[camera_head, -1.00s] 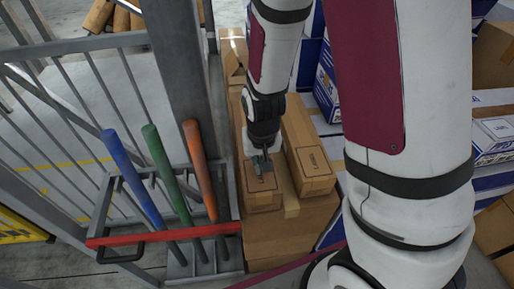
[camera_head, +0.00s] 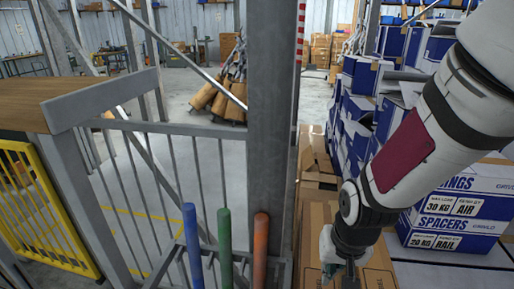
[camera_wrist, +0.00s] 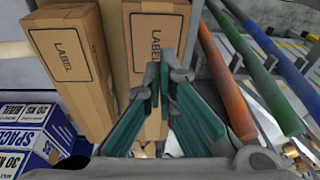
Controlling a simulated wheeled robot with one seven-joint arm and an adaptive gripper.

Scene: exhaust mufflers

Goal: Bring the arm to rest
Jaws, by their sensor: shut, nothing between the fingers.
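My gripper (camera_wrist: 165,100) shows large in the wrist view, its grey and teal fingers closed together at the tips with nothing between them. It hangs over a brown labelled carton (camera_wrist: 157,40). In the head view my gripper (camera_head: 338,270) is at the lower edge of the picture, in front of cardboard boxes (camera_head: 318,232), and its tips are partly cut off. My arm comes in from the upper right and bends down at the wrist.
Blue (camera_head: 193,245), green (camera_head: 225,250) and orange (camera_head: 260,250) bars stand left of my gripper, beside a grey post (camera_head: 270,120) and railing (camera_head: 175,128). Blue-and-white boxes (camera_head: 455,215) are stacked at the right. A yellow barrier (camera_head: 45,205) stands at the left.

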